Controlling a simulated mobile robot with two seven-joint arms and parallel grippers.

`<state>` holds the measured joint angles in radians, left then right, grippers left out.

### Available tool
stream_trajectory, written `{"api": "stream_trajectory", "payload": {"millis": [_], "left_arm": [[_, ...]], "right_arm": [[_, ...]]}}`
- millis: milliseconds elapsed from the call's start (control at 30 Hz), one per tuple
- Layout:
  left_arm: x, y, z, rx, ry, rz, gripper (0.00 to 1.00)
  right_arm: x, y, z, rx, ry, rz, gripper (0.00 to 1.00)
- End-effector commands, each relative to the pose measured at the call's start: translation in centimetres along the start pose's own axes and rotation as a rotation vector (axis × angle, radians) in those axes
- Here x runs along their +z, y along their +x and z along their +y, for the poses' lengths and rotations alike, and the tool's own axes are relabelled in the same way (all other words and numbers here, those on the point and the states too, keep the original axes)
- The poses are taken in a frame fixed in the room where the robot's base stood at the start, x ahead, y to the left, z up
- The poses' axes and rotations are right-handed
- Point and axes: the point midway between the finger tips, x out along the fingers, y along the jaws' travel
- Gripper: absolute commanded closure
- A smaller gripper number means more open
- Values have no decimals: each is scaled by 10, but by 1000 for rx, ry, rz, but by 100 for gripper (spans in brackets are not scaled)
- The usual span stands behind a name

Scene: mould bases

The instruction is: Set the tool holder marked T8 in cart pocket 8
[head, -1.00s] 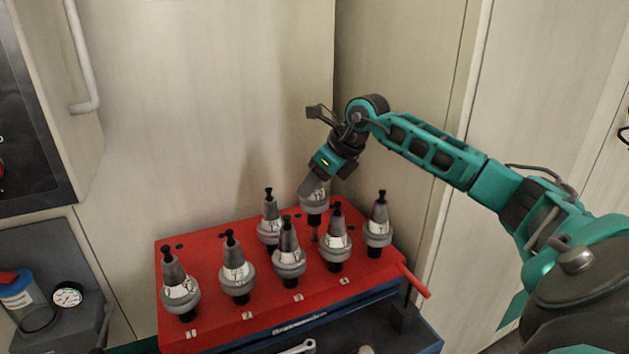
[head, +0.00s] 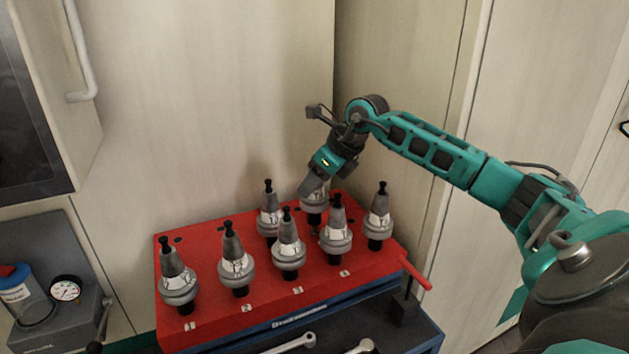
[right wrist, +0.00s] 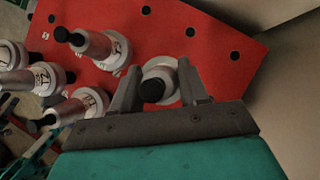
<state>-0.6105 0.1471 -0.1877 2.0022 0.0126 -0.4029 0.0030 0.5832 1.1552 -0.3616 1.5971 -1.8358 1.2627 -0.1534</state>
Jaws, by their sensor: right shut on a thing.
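My right gripper (head: 312,190) is shut on a grey tool holder (head: 314,209) in the back row of the red cart top (head: 212,240). The held holder stands about upright. Its lower end is partly hidden behind the front holders, so I cannot tell how deep it sits in a pocket. In the right wrist view the two fingers (right wrist: 160,88) are on either side of the holder's collar (right wrist: 163,70). No mark on it can be read. Pocket number 8 is not legible. My left gripper is not in view.
Several holders stand close by: a back one (head: 269,215), a right one (head: 378,222) and a front row (head: 236,265). Empty pockets (right wrist: 190,32) show in the wrist view. A red handle (head: 418,275) juts out at right. A cabinet wall (head: 220,110) rises behind.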

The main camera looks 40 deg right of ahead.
Motion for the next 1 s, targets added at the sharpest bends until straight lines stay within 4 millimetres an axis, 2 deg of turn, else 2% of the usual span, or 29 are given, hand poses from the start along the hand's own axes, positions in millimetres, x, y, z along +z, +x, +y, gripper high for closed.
{"api": "stream_trajectory", "payload": {"millis": [500,1000], "left_arm": [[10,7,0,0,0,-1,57],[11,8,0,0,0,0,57]], "right_arm": [[-6,11,-1,-6,2,-11,100],[-7,14,-1,-6,2,-11,100]]}}
